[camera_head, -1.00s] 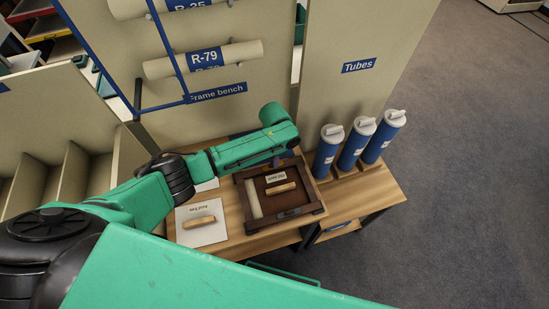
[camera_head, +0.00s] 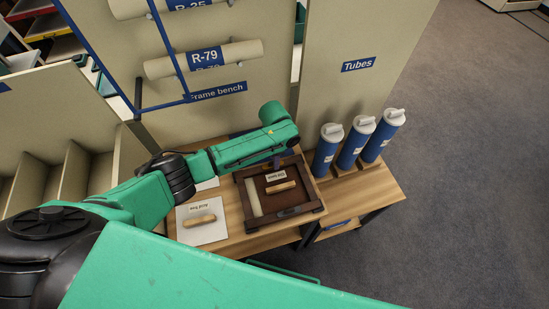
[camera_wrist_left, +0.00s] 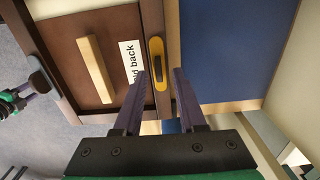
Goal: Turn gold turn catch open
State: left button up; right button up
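The gold turn catch (camera_wrist_left: 158,63) shows in the left wrist view, a long yellow plate with a dark slot-like piece in its middle. It lies lengthwise along the brown rail of the frame (camera_head: 312,209). My left gripper (camera_wrist_left: 161,74) is open, its dark purple fingers parted with the catch's lower end between the tips; contact is not clear. In the head view my left gripper (camera_head: 277,160) points down at the frame's far rail, and the arm hides the catch. A purple and green part at the wrist view's left edge may be my right gripper (camera_wrist_left: 36,82); its opening is unclear.
The frame's back holds a wooden handle (camera_head: 281,187) and a paper label (camera_head: 276,176). A white board (camera_head: 201,233) with another wooden handle lies left of it. Blue tubes (camera_head: 353,147) stand on the right. The upright back panel (camera_head: 240,110) rises close behind.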

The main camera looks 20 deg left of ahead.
pick_arm(q)
notch_tip(320, 180, up, 14)
jog(key=b, duration=0.1)
jog(key=shift+r+b, duration=0.25)
jog(key=shift+b, duration=0.05)
dwell(0.4)
